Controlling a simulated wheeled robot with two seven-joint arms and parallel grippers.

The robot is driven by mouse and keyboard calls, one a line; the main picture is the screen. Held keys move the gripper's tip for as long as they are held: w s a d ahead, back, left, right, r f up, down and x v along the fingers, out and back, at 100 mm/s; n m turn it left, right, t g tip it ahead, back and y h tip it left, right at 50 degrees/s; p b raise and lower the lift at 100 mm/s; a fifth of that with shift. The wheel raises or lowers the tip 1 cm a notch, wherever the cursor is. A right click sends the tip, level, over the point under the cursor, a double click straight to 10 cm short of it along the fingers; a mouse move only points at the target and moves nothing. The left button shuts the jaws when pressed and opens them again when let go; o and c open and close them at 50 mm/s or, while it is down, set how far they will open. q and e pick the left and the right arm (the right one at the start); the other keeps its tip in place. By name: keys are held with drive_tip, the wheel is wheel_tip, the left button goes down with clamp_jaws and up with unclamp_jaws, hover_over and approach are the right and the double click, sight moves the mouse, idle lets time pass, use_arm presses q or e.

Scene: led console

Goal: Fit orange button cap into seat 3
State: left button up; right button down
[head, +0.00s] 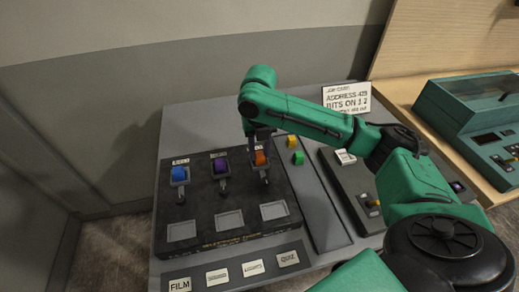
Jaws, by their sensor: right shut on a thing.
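The orange button cap (260,158) is at the third position of the upper row on the dark console panel (203,210). My right gripper (259,152) comes down over it from above and is shut on it. The cap looks upright at seat 3, but I cannot tell whether it is in the seat or just above it, as the gripper and cap hide the seat. A blue cap (179,173) and a purple cap (220,166) sit in the two positions to the left. My left gripper is not in view.
A yellow cap (292,141) and a green cap (297,158) lie just right of the panel. Levers stand below the caps, above pale plates (229,220). A sign (346,98) stands behind. A teal box unit (470,108) is at the right.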

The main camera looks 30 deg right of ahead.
drive_tip(key=shift+c, duration=2.3)
unclamp_jaws()
wheel_tip(320, 180, up, 6)
drive_tip(key=shift+w+f+b, duration=0.1)
drive_tip(key=shift+f+b, duration=0.15)
drive_tip(key=shift+b, duration=0.1)
wheel_tip(320, 180, up, 9)
drive_tip(key=p, duration=0.2)
